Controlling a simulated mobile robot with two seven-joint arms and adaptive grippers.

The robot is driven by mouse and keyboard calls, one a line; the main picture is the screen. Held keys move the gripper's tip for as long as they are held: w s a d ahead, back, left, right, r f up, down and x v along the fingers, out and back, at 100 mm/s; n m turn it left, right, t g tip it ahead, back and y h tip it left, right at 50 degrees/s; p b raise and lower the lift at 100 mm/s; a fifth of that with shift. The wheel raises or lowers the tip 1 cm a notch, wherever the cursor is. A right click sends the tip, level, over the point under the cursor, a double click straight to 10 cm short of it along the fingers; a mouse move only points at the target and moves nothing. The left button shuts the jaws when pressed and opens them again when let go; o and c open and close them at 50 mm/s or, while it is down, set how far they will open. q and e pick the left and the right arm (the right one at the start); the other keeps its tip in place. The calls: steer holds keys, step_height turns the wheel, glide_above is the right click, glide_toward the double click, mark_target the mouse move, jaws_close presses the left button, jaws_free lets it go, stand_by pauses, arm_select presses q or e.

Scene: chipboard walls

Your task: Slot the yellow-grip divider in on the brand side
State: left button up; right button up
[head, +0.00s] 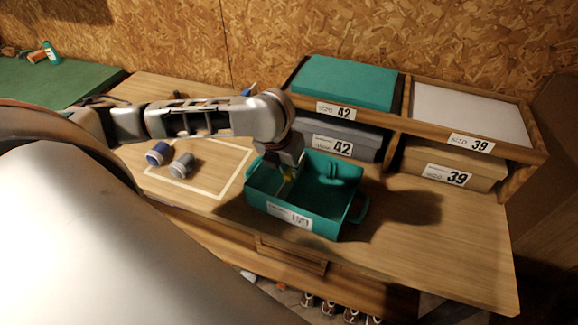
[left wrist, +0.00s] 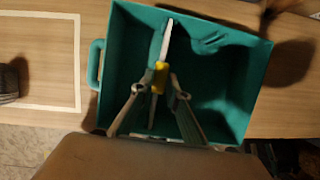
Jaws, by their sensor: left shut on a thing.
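My left gripper (head: 286,176) is over the left part of the teal crate (head: 320,224). It is shut on the divider's yellow grip (left wrist: 158,77). The thin, pale divider (left wrist: 167,40) is seen nearly edge-on in the left wrist view, running across the crate (left wrist: 228,105) left of its middle. Its far end overlaps the crate's rim there. I cannot tell how deep it sits or whether it touches a slot. A white label (head: 289,215) is on the crate's front wall; its text is too small to read. A raised shape (head: 345,169) shows on the back wall. My right gripper is out of view.
A wooden rack behind holds a teal box (head: 345,82), a grey box (head: 335,140) and a tan box (head: 452,166). Blue and grey rolled items (head: 158,153) lie in a pale outlined square at left. The tabletop (head: 430,245) right of the crate is clear.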

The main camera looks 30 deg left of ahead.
arm_select(q)
steer(key=o, duration=0.5)
steer(key=shift+r+p, duration=0.35)
steer(key=shift+r, duration=1.15)
steer(key=shift+o, duration=0.4)
steer(key=o, duration=0.5)
